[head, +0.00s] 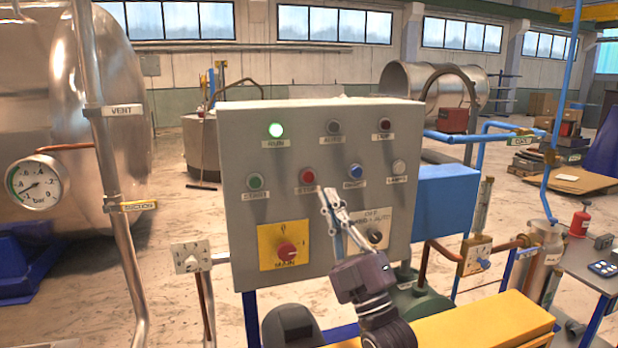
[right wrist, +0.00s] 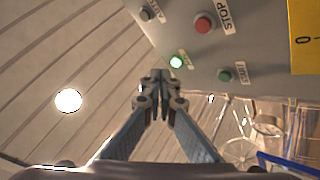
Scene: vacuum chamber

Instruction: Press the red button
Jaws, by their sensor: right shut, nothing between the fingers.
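The red button (head: 307,175), labelled STOP, is on the front of a grey control panel (head: 235,130), in the middle of its button row. It also shows in the right wrist view (right wrist: 204,23), near the top edge. My right gripper (head: 327,196) is shut and empty, just below and right of the red button in the head view. In the right wrist view its closed fingertips (right wrist: 158,80) are apart from the red button. My left gripper is not in view.
A green START button (head: 255,181) and a blue button (head: 356,172) flank the red one. A green lamp (head: 276,130) is lit above. A red rotary switch (head: 287,252) on a yellow plate and a black selector (head: 375,236) sit below. A blue box (head: 446,200) adjoins the panel.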

